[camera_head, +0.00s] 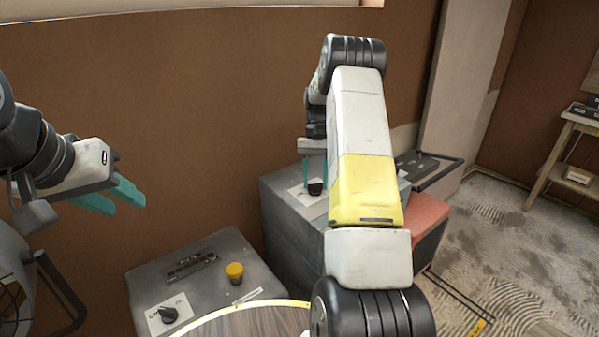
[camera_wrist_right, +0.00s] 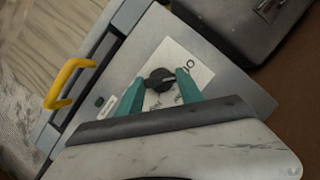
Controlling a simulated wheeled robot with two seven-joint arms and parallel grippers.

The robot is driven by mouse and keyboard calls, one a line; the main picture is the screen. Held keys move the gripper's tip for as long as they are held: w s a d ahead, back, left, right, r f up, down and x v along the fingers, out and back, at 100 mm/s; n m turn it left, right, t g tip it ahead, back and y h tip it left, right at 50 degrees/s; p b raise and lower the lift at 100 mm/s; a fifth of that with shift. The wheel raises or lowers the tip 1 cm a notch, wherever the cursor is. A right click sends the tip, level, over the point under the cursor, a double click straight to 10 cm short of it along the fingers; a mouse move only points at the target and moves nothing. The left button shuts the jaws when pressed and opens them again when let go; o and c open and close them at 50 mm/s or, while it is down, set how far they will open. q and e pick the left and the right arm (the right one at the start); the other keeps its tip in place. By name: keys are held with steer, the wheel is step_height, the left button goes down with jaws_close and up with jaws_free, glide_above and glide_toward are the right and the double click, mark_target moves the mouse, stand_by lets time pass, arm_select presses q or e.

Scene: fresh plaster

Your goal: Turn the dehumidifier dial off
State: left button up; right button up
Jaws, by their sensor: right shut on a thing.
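A black dial (camera_wrist_right: 158,80) sits on a white label plate on top of a grey machine (camera_wrist_right: 128,62), which also stands against the wall in the head view (camera_head: 285,215). My right gripper (camera_head: 315,180) reaches down to this dial (camera_head: 315,188). In the right wrist view its teal fingers (camera_wrist_right: 163,82) are on either side of the dial, shut on it. The dial's pointer lies near printed marks; its exact setting is hard to read. My left gripper (camera_head: 122,197) is open and empty, raised at the left, away from the machines.
A second grey box (camera_head: 205,265) at front has another black dial (camera_head: 168,314) and a yellow button (camera_head: 235,271). A round wooden top (camera_head: 250,322) is beside it. A caged fan (camera_head: 12,295) stands at left. The grey machine has a yellow handle (camera_wrist_right: 62,88). The brown wall is close behind.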

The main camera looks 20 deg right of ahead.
steer(key=shift+n+h, duration=0.4)
steer(key=shift+n, duration=0.5)
steer(key=o, duration=1.4)
steer(key=shift+v, duration=3.9)
